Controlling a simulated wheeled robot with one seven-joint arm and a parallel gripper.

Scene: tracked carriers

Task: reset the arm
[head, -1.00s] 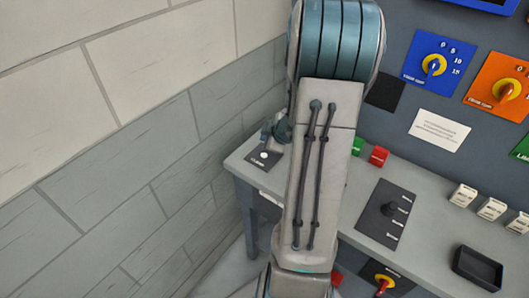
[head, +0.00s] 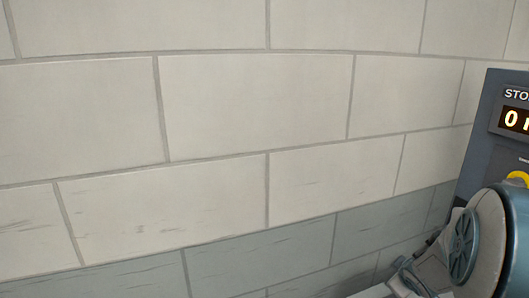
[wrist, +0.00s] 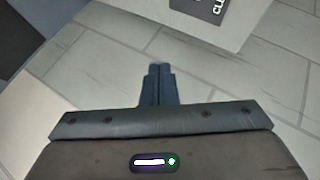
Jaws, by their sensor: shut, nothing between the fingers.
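My gripper (wrist: 158,72) shows in the middle of the wrist view, its two dark fingers shut together with nothing between them. Beyond the fingertips are grey tiles and the pale edge of a panel or desk. In the head view my arm (head: 490,245) shows only in part at the lower right corner. I cannot tell the whole arm's pose from these views.
A tiled wall (head: 250,110), cream above and grey below, fills most of the head view. A dark console with a lit display (head: 515,120) stands at the right edge. In the wrist view a dark label (wrist: 213,8) lies on a pale surface (wrist: 160,20).

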